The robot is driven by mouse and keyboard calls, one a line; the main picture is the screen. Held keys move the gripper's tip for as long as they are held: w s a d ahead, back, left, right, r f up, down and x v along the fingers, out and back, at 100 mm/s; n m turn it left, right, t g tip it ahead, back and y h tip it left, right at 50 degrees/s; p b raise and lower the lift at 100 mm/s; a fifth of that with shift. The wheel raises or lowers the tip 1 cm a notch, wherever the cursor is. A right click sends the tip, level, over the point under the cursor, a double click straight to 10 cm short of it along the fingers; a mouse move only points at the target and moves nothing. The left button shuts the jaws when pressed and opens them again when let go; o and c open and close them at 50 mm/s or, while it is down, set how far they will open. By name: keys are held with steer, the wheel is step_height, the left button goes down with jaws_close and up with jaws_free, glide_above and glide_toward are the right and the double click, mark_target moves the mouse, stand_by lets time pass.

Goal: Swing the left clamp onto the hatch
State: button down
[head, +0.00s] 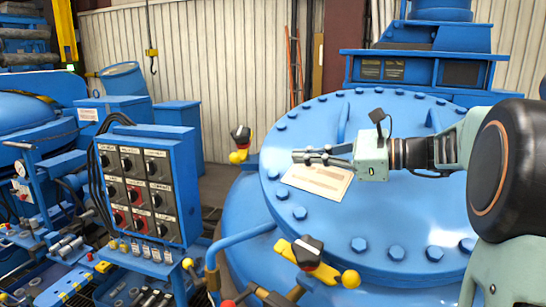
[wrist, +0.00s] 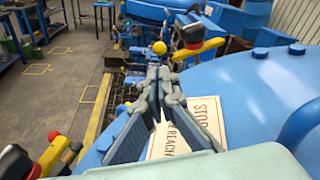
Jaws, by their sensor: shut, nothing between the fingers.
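The hatch (head: 390,215) is a big round blue lid with bolts around its rim. One clamp (head: 240,142), with a black head, red and yellow parts and a yellow ball, stands just outside the hatch's left rim; it also shows ahead in the wrist view (wrist: 196,38). A second such clamp (head: 308,250) is at the hatch's front edge, and shows at the lower left in the wrist view (wrist: 42,160). Whether the front one overlaps the lid is unclear. My gripper (head: 298,157) is shut and empty above the hatch, pointing left, apart from both clamps; its fingers (wrist: 160,78) meet.
A cream sign (head: 318,181) lies on the hatch under my gripper. A blue control box (head: 147,186) with dials stands left of the hatch. Blue pipes (head: 235,243) run by the front clamp. Raised blue handles (head: 343,122) stand on the lid's far side.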

mark_target(239, 159)
steer(key=p+x, duration=0.1)
steer(key=x, duration=1.2)
steer(key=shift+w+a, duration=0.1)
steer(key=shift+a, duration=0.15)
steer(key=shift+a+f, duration=0.15)
steer(key=shift+a+m+t+b, duration=0.1)
steer(key=shift+m+t+b, duration=0.2)
steer(key=shift+b, duration=0.2)
steer(key=shift+a+m+t+b, duration=0.2)
steer(key=shift+m+t+b, duration=0.15)
steer(key=shift+b, duration=0.3)
